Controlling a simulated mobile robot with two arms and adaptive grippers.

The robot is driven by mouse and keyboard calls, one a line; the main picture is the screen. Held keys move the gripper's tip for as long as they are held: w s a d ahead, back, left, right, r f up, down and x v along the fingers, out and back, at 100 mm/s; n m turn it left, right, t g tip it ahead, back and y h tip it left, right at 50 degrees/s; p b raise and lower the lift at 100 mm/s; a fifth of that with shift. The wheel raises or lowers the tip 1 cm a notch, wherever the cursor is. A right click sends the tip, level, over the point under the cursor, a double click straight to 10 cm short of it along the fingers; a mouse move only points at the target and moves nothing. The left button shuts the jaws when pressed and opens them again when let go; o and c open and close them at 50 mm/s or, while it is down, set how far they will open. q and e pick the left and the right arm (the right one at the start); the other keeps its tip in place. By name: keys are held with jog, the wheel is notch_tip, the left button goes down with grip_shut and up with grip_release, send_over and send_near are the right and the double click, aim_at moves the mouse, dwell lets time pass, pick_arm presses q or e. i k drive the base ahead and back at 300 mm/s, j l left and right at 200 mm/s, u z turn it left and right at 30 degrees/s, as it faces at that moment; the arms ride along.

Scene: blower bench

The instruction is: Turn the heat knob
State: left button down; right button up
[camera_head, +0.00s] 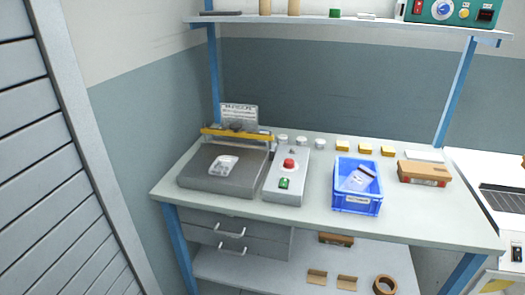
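No part is clearly marked as the heat knob. A green device (418,14) stands at the right end of the upper shelf, cut off by the top edge. Its front carries a round blue knob (444,9), a small orange knob and a dark switch. On the bench, a grey control box (293,193) has a red button (288,165), a green switch (284,183) and a small dark part at its far end, too small to identify. Neither of my grippers is in view.
A dark plate machine (205,183) with a yellow bar (235,134) stands left of the control box. A blue bin (356,205), yellow blocks (365,149) and a brown box (423,171) stand to the right. The bench's front strip (410,222) is clear.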

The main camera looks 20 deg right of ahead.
aim_at(289, 163)
jog(key=i+l, duration=0.2)
jog(key=i+l+u, duration=0.1)
jog(key=l, duration=0.35)
jog(key=i+l+u, duration=0.1)
jog(key=i+l, duration=0.2)
